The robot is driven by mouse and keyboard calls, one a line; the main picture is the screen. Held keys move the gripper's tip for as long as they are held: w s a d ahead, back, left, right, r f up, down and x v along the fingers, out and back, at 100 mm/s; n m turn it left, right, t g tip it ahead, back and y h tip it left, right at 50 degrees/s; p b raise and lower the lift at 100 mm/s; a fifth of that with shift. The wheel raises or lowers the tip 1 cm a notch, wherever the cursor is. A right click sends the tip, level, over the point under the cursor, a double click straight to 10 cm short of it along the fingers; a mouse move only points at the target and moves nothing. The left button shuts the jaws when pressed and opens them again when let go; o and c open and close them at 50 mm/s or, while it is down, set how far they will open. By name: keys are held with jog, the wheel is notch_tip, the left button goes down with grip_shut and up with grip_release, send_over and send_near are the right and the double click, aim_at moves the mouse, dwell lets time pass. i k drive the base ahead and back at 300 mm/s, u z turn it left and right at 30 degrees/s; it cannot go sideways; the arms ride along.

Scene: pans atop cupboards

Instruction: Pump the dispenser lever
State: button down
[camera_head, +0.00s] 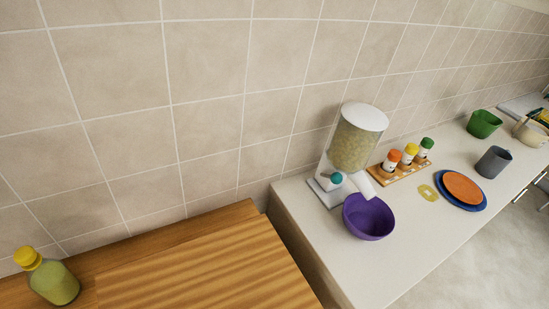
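The dispenser (355,146) stands on the white counter, close to the tiled wall, near the counter's left end. It has a clear body filled with small pale grains, a white lid and a white base. A teal knob (336,178) shows low on its front left; it looks like the lever, but I cannot tell its exact shape. A white chute slopes down from the dispenser towards a purple bowl (369,217). The bowl's inside looks empty. My gripper is not in view.
The white counter (308,227) runs to the right. It holds a wooden rack (402,170) with three capped jars, an orange-and-blue plate stack (461,190), a grey cup (493,162) and a green pot (483,124). A wooden surface (200,275) lies left, with a yellow-capped bottle (50,280).

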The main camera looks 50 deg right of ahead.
aim_at(336, 177)
jog(key=u, duration=1.05)
jog(key=k, duration=1.8)
jog(key=z, duration=1.95)
jog(key=i, duration=1.7)
